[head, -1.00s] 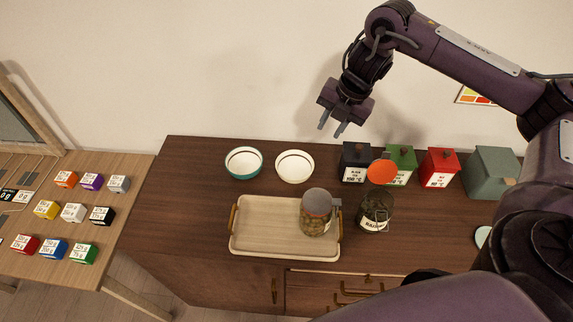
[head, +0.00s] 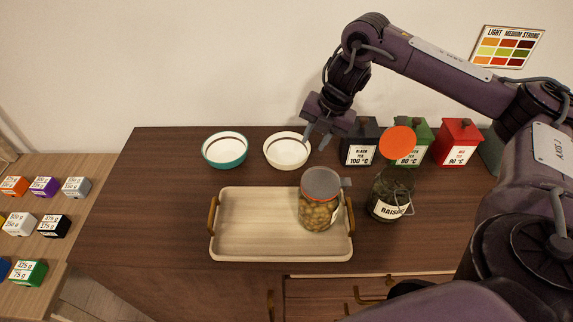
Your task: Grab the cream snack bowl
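The cream snack bowl (head: 287,151) stands upright on the dark wooden cabinet top, toward the back. It looks empty, with a thin dark ring inside. My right gripper (head: 315,142) points down just right of the bowl, its fingers apart with nothing between them. One fingertip appears close to the bowl's right rim; I cannot tell whether it touches. My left gripper is not in the head view.
A teal bowl (head: 225,150) stands left of the cream one. In front are a wooden tray (head: 250,232) with a nut jar (head: 319,203), and a raisin jar (head: 391,196) with its orange lid raised. Black (head: 360,145), green (head: 412,146) and red (head: 456,143) tea boxes stand right.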

